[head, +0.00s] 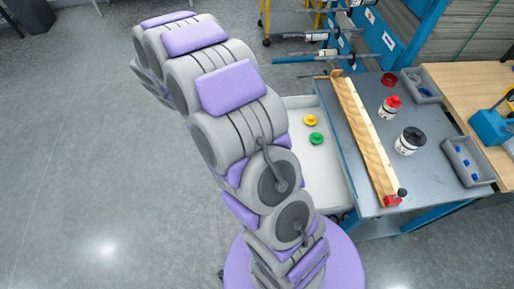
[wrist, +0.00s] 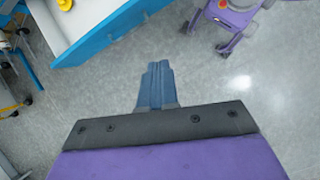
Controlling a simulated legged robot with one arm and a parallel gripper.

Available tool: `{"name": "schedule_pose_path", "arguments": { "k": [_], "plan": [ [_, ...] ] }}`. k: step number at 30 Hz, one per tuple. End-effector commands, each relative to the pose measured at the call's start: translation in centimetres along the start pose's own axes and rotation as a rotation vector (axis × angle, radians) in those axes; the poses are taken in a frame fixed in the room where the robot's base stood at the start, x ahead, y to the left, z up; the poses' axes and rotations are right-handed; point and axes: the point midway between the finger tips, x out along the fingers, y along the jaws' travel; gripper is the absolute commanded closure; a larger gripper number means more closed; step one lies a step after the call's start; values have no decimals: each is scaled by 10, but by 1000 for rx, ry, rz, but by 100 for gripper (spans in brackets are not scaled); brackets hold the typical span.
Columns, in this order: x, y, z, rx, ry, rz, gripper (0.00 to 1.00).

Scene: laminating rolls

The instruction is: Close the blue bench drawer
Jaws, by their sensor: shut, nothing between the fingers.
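The bench drawer (head: 328,187) stands pulled out from the left side of the bench, with its white inside showing. A yellow item (head: 311,120) and a green item (head: 316,138) lie in it. In the head view my arm covers its outer end. In the wrist view the drawer's blue front (wrist: 100,41) is at upper left, with a yellow item (wrist: 65,4) inside. My gripper (wrist: 157,66) is shut and empty over the floor. It appears apart from the drawer front, which lies up and left of the fingertips. The head view does not show the fingers.
The bench top (head: 366,96) carries a wooden strip (head: 362,137), white jars with red (head: 389,107) and black (head: 408,140) lids, and grey bins (head: 468,160). A rack with rolls (head: 325,37) stands behind. The floor (head: 80,150) at left is mostly clear.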

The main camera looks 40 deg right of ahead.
Motion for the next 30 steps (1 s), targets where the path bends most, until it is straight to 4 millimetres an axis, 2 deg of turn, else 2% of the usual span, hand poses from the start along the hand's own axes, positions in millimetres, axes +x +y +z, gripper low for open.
{"name": "schedule_pose_path", "arguments": {
  "k": [1,3,9,15,18,22,30],
  "plan": [
    [16,9,-12,-28,-19,7,100],
    [34,22,-25,-65,-39,20,100],
    [94,55,-58,-174,-107,55,100],
    [147,76,-84,-270,-175,93,100],
    [166,82,-92,-305,-201,106,100],
    [179,87,-98,-328,-220,119,100],
    [206,93,-94,-338,-224,118,100]
  ]
}}
